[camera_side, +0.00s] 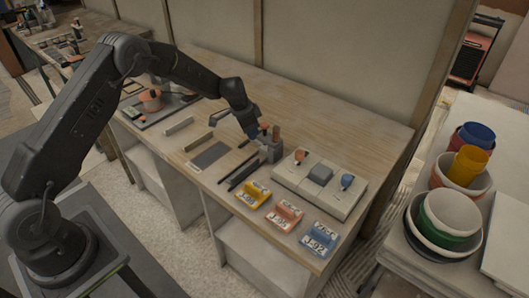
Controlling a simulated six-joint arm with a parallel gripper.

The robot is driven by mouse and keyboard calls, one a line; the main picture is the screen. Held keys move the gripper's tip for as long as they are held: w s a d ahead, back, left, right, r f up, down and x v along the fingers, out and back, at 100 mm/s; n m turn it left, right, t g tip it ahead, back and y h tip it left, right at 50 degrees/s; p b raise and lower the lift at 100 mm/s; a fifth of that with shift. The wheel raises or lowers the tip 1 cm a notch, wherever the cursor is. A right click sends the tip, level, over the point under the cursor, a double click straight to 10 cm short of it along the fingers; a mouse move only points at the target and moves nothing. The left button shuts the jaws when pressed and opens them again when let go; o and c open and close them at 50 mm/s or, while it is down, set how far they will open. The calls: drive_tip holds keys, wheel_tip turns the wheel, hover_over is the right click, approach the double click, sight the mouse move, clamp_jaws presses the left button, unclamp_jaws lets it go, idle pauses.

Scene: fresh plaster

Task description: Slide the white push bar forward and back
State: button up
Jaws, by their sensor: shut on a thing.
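My gripper (254,131) is low over the middle of the wooden bench, at the left of a dark upright fixture (272,149). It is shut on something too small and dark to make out. A small orange-tipped part (264,126) shows right beside the fingers. Two dark parallel rails (238,172) lie on the bench to the left of the fixture. Two pale bars, one farther left (179,126) and one nearer (198,142), lie left of my gripper. I cannot tell which piece is the white push bar, or whether my gripper touches it.
A pale panel (340,204) with small knobs stands right of the fixture. A dark flat plate (209,156) lies left of the rails. Bowls (445,222) stand on a separate right-hand table.

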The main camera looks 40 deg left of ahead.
drive_tip(key=shift+w, duration=1.25)
drive_tip(key=o, duration=0.7)
drive_tip(key=shift+o, duration=0.2)
drive_tip(key=shift+r, duration=0.1)
wheel_tip(320, 180, up, 8)
drive_tip(key=shift+s, duration=0.1)
